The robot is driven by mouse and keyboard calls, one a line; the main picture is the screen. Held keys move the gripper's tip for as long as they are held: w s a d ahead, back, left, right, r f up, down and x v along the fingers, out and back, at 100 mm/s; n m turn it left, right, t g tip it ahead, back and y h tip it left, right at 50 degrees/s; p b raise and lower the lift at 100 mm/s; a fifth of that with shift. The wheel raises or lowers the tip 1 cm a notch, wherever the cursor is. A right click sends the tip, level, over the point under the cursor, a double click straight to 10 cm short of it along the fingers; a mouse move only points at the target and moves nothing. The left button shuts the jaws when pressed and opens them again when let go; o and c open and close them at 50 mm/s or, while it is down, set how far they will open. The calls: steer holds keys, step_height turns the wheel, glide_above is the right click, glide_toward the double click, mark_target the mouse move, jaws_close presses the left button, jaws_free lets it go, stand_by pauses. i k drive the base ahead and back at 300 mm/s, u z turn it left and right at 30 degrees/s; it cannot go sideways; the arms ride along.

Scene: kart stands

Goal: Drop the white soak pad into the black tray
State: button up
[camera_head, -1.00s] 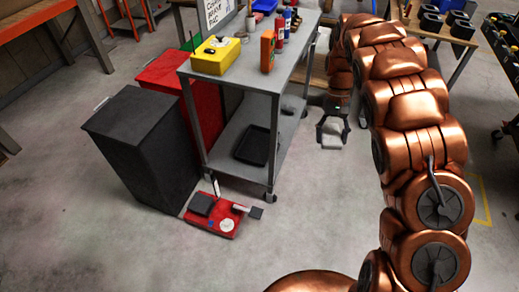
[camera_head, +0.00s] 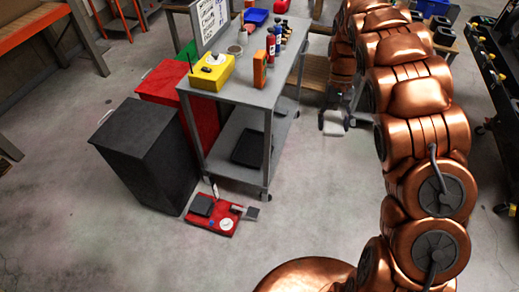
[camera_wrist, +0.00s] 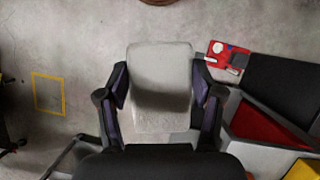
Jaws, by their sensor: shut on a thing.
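The white soak pad (camera_wrist: 160,85) hangs between the two fingers of my gripper (camera_wrist: 158,88) in the wrist view, a pale rounded rectangle with a finger against each side. In the head view my gripper (camera_head: 338,122) is shut on the pad, above the floor to the right of the grey cart. The pad shows there only as a small pale patch. The black tray (camera_head: 250,149) lies on the cart's lower shelf, partly hidden by a cart leg. My gripper is apart from the tray. I cannot make out the tray in the wrist view.
The grey cart (camera_head: 222,160) carries a yellow box (camera_head: 212,73), an orange block (camera_head: 259,70) and several bottles. A black bin (camera_head: 145,150) and a red bin (camera_head: 165,80) stand left of it. A red kit (camera_head: 214,222) lies on the floor before it.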

mark_target(255, 149)
steer(key=z, duration=1.1)
steer(key=i, duration=3.8)
steer(key=u, duration=4.35)
